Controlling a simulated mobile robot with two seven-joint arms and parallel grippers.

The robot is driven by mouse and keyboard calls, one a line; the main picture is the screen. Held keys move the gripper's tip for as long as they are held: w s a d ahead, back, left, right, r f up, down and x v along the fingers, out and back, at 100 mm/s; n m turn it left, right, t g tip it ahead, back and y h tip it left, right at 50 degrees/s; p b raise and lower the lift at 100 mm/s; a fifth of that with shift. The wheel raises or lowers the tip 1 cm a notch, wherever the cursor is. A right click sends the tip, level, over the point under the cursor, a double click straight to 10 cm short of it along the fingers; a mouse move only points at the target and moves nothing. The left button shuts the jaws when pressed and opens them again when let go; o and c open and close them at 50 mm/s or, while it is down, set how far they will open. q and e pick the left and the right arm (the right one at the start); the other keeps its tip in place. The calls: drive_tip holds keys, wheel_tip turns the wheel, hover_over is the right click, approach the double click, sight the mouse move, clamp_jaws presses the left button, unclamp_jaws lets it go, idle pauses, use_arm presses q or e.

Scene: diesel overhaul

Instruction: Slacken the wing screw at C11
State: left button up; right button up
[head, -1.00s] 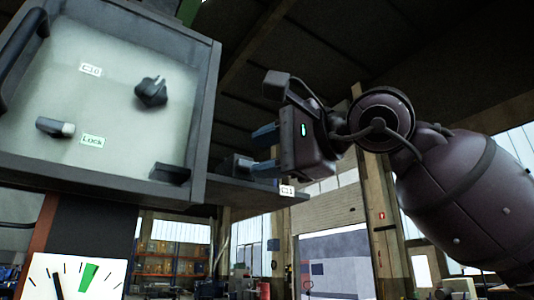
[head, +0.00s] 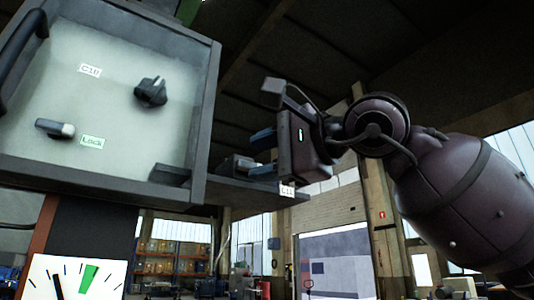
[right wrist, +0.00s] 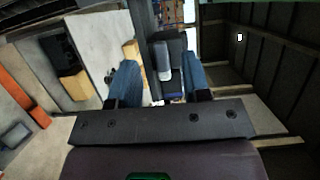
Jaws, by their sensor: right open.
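The label C11 (head: 287,190) is on the front edge of a dark shelf at the right of the cabinet. A small grey fitting with a light end, apparently the wing screw (head: 238,165), stands on this shelf. My right gripper (head: 262,154) is to the right of it, its blue fingers open and pointing left toward it. In the right wrist view, the light-ended fitting (right wrist: 164,62) shows between the open fingers of my right gripper (right wrist: 159,82), with gaps on both sides. No contact shows. My left gripper is not in view.
The cabinet panel (head: 110,115) at left carries a black knob (head: 151,92), a lever (head: 55,128) by the Lock label (head: 93,141), and a dark handle at its left edge. A gauge (head: 75,278) is below.

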sight(250, 167)
drive_tip(key=shift+w+a, duration=0.4)
drive_tip(key=shift+w, duration=0.05)
drive_tip(key=shift+w+a+p, duration=0.4)
drive_tip(key=shift+w+a, duration=0.25)
drive_tip(key=shift+w, duration=0.3)
clamp_jaws()
drive_tip(key=shift+s+r+n+p, duration=0.15)
drive_tip(key=shift+n+p, duration=0.15)
drive_tip(key=shift+p, duration=0.15)
drive_tip(key=n+h+p, duration=0.1)
drive_tip(key=n+p, duration=0.1)
drive_tip(key=p, duration=0.1)
drive_tip(key=shift+n, duration=0.3)
drive_tip(key=shift+n+g+h+p, duration=0.3)
drive_tip(key=shift+n+p, duration=0.05)
drive_tip(key=shift+n, duration=0.15)
drive_tip(key=shift+f, duration=0.25)
